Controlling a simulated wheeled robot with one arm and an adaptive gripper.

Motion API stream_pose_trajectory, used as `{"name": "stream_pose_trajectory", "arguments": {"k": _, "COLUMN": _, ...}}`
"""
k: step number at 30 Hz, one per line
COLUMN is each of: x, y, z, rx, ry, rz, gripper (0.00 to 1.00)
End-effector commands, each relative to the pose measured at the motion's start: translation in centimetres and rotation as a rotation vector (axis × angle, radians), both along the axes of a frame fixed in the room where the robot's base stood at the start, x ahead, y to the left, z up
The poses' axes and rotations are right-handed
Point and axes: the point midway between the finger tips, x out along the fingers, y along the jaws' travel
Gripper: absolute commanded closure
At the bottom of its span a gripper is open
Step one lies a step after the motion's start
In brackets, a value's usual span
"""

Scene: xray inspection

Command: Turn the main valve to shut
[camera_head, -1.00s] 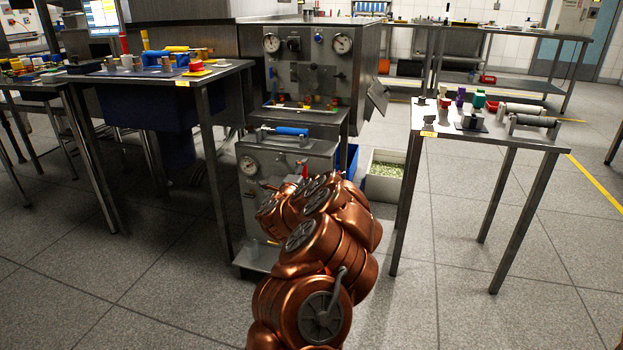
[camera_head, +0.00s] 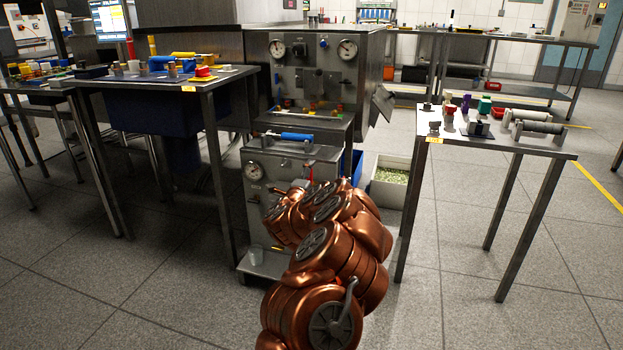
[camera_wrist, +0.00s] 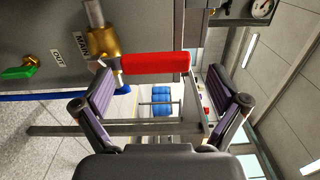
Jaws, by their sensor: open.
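The main valve has a brass body (camera_wrist: 103,42) beside a "MAIN" label and a long red handle (camera_wrist: 155,63). In the wrist view the handle extends right from the brass body, across the space ahead of my open gripper (camera_wrist: 164,88). One finger is at each side of the view, and the handle looks apart from both pads, though depth is hard to judge. In the head view a bit of the red handle (camera_head: 309,173) shows above my copper arm on the steel cabinet (camera_head: 255,215). My arm hides the gripper there.
A green handle (camera_wrist: 20,72) sits by an "OUT" label on the same panel. A gauge (camera_head: 254,171) and a blue-gripped bar (camera_head: 296,136) are on the cabinet. Steel tables stand left (camera_head: 215,82) and right (camera_head: 550,148). A white bin (camera_head: 388,190) stands behind.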

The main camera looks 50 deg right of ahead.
Motion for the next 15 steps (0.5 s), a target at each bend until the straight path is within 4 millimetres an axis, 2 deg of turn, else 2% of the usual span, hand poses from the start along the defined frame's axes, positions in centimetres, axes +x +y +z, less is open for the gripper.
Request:
{"name": "stream_pose_trajectory", "arguments": {"k": 7, "x": 0.0, "y": 0.5, "z": -0.3, "rx": 0.006, "ry": 0.002, "rz": 0.005, "gripper": 0.03}}
{"name": "stream_pose_trajectory", "arguments": {"k": 15, "x": -0.7, "y": 2.8, "z": -0.4, "rx": 0.009, "ry": 0.002, "rz": 0.008, "gripper": 0.03}}
